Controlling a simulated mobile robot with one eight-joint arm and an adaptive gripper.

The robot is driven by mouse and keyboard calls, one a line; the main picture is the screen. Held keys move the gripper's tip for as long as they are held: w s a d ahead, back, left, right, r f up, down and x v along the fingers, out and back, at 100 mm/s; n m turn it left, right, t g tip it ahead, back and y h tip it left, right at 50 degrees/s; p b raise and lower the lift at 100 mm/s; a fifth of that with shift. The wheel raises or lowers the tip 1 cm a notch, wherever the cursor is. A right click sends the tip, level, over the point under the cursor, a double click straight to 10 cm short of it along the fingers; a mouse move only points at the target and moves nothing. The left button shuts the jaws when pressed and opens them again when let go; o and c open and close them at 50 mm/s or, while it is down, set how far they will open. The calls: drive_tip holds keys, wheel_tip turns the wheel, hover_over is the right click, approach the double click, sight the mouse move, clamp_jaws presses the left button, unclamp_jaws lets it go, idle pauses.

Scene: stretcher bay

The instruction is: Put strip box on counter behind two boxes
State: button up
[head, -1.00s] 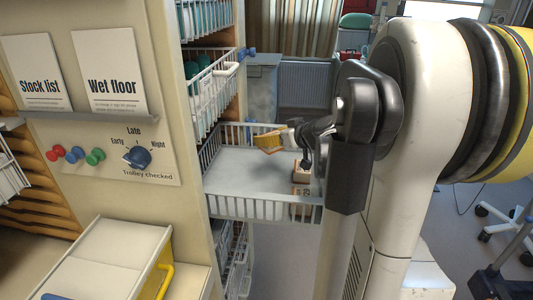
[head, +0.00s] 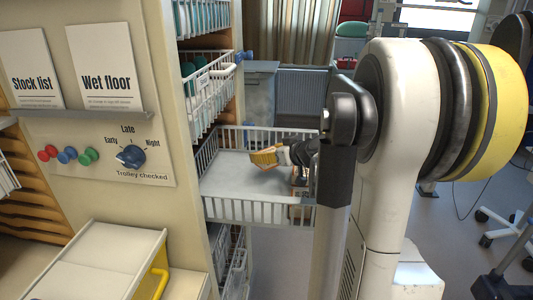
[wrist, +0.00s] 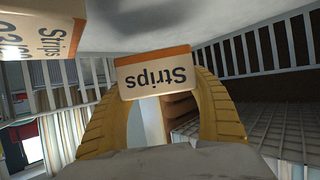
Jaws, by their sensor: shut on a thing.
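My gripper (head: 264,158) has yellow fingers and is inside a pulled-out white wire basket (head: 260,210). In the wrist view the fingers are closed around a cream strip box (wrist: 155,76) with an orange top edge and the word "Strips". In the head view the held box is hard to tell from the fingers. Another Strips box (wrist: 40,38) shows at the upper left of the wrist view, apart from the held one. In the head view, small boxes (head: 299,184) at the basket's right side are partly hidden by my arm.
The basket's wire walls surround my gripper, and its pale floor (head: 232,172) is clear at left. A shelf unit with upper baskets (head: 212,92) stands left. A cream-topped unit with a yellow handle (head: 153,284) is at lower left. A grey cabinet (head: 260,80) stands behind.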

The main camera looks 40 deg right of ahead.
drive_tip(key=o, duration=1.2)
drive_tip(key=shift+f, duration=0.1)
drive_tip(key=shift+s+r+p, duration=0.25)
drive_tip(key=shift+r+p, duration=0.15)
drive_tip(key=shift+r, duration=0.1)
drive_tip(key=shift+s+r+p, duration=0.2)
drive_tip(key=shift+r+p, duration=0.15)
drive_tip(key=shift+r, duration=0.1)
drive_tip(key=p+v, duration=0.2)
drive_tip(key=v, duration=0.9)
drive_tip(key=shift+f+p, duration=0.15)
drive_tip(key=shift+p, duration=0.25)
